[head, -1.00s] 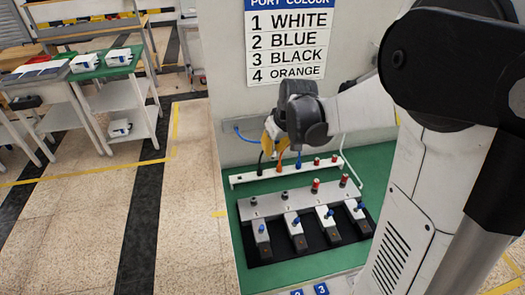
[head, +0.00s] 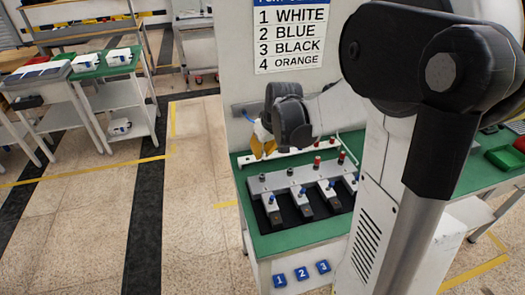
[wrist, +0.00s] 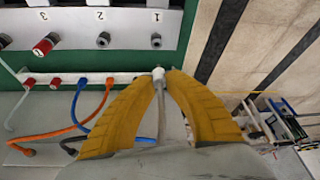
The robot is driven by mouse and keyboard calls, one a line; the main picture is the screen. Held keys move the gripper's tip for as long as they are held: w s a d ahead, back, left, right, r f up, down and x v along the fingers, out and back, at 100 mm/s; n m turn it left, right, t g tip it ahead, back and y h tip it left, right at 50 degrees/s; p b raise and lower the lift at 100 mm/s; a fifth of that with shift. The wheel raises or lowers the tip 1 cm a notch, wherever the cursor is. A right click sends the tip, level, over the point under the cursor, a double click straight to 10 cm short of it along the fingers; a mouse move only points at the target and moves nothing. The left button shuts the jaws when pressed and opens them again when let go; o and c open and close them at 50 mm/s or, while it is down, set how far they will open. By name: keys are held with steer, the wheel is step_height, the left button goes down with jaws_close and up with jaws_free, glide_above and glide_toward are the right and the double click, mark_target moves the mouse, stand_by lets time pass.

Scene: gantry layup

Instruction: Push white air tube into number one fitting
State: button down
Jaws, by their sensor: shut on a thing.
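My gripper (wrist: 163,80) has its yellow fingers shut on the white air tube (wrist: 161,110). The tube's pale tip (wrist: 157,71) sticks out just past the fingertips. The number one fitting (wrist: 156,41) is a dark grey port under the label 1, in line with the tip and apart from it by a small visible gap. In the head view my gripper (head: 263,150) hangs by the left end of the grey fitting block (head: 276,185). The number one fitting there is the leftmost port (head: 263,178).
The number two fitting (wrist: 102,40) is bare; the number three fitting (wrist: 44,45) has a red cap. Behind them is a white rail (wrist: 125,77) with blue and orange tubes (wrist: 92,128). A port colour sign (head: 290,40) hangs above. Floor to the left is open.

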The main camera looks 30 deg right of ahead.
steer(key=shift+a+f+b, duration=0.1)
steer(key=shift+f+b, duration=1.65)
steer(key=shift+f, duration=0.65)
steer(key=shift+f+b, duration=1.15)
steer(key=shift+f, duration=0.3)
steer(key=c, duration=1.4)
jaws_free()
steer(key=shift+r, duration=0.15)
steer(key=v, duration=1.2)
steer(key=shift+a, duration=0.1)
steer(key=s+a+t, duration=0.1)
steer(key=s+a, duration=0.3)
steer(key=a, duration=0.1)
steer(key=s+a+t, duration=0.1)
steer(key=s+a, duration=0.4)
steer(key=s+a+f, duration=0.1)
steer(key=s+a, duration=0.3)
steer(key=a, duration=0.1)
steer(key=shift+s+a+t, duration=0.15)
steer(key=shift+s+t, duration=0.05)
steer(key=shift+t, duration=0.2)
